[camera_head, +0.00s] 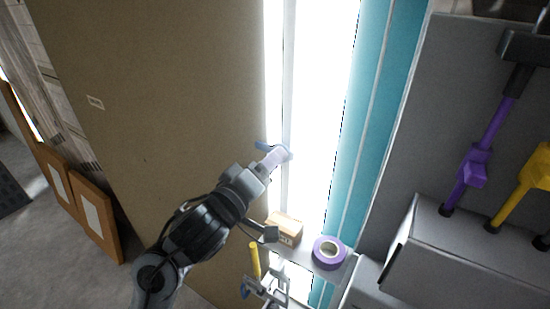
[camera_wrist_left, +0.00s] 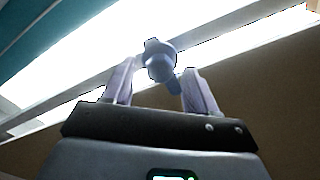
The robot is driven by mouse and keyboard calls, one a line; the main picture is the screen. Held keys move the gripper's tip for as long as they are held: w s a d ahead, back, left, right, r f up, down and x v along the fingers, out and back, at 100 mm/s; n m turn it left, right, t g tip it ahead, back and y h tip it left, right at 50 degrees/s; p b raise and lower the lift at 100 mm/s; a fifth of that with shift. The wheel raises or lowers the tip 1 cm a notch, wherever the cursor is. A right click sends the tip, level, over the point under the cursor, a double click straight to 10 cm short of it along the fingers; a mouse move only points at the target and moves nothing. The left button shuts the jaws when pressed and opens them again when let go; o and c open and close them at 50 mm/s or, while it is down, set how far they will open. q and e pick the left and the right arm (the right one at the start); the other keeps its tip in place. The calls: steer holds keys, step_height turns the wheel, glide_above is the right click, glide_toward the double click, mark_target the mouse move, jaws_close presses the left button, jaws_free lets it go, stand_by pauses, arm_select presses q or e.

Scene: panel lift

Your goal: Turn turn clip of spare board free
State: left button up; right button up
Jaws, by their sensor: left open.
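A large brown board (camera_head: 160,110) stands upright across the left and middle of the head view. It also shows at the right of the left wrist view (camera_wrist_left: 270,95). A blue turn clip (camera_head: 262,146) sits at the board's right edge, by the bright opening. In the left wrist view the blue clip (camera_wrist_left: 160,62) has a round knob and lies just beyond and between the fingertips. My left gripper (camera_head: 278,157) is at the clip, with its fingers (camera_wrist_left: 150,88) apart on either side of it. Whether a finger touches the clip cannot be told. My right gripper is not seen.
Below the gripper, a small shelf (camera_head: 310,258) holds a brown box (camera_head: 285,229) and a purple tape roll (camera_head: 330,252). A teal curtain (camera_head: 370,120) hangs to the right. Purple and yellow tools (camera_head: 472,170) stand by a grey panel. Framed boards (camera_head: 90,215) lean at left.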

arm_select(q)
steer(key=shift+x, duration=1.4)
steer(key=c, duration=1)
